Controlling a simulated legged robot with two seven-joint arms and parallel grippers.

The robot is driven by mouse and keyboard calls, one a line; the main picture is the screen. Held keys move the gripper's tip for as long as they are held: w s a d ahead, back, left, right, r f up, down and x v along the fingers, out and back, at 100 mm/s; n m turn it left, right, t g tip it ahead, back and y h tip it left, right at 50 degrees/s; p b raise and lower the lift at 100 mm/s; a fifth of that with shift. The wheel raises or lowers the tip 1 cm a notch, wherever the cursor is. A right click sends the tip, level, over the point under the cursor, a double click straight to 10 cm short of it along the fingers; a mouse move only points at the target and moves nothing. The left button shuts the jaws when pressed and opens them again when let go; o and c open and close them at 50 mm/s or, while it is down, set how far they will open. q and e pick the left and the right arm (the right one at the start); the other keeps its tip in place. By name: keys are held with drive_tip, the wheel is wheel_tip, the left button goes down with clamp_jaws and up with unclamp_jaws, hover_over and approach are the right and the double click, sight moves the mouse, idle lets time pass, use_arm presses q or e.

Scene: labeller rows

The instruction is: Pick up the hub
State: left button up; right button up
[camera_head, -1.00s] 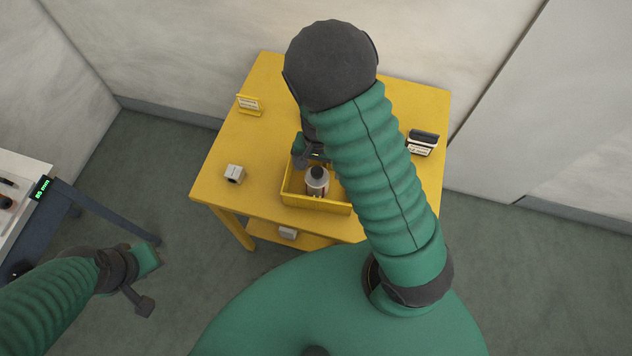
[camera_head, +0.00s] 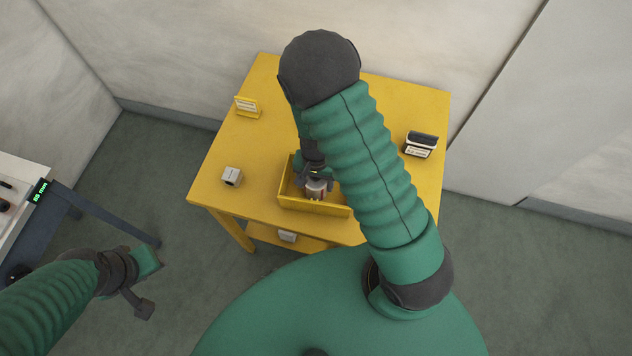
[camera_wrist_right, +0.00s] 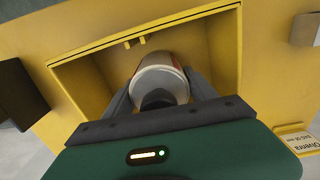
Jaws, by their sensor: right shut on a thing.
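A whitish round canister with a dark top (camera_head: 317,191) stands in a yellow open bin (camera_head: 315,208) on the yellow table. My right gripper (camera_head: 316,176) reaches down into the bin and is shut on the canister. In the right wrist view, the canister (camera_wrist_right: 163,78) sits between the two dark fingers, inside the bin walls (camera_wrist_right: 85,88). The frames do not clearly show whether this canister is the hub.
The yellow table (camera_head: 235,140) has free room left of and behind the bin. A yellow label stand (camera_head: 247,107) is at back left, a black and white item (camera_head: 420,144) at right. A pale box (camera_head: 287,236) lies on the lower shelf. Another table stands far left.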

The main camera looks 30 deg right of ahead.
drive_tip(key=shift+a, duration=0.3)
drive_tip(key=c, duration=0.7)
drive_tip(key=shift+a+r, duration=0.1)
drive_tip(key=shift+r, duration=0.1)
drive_tip(key=shift+c, duration=0.3)
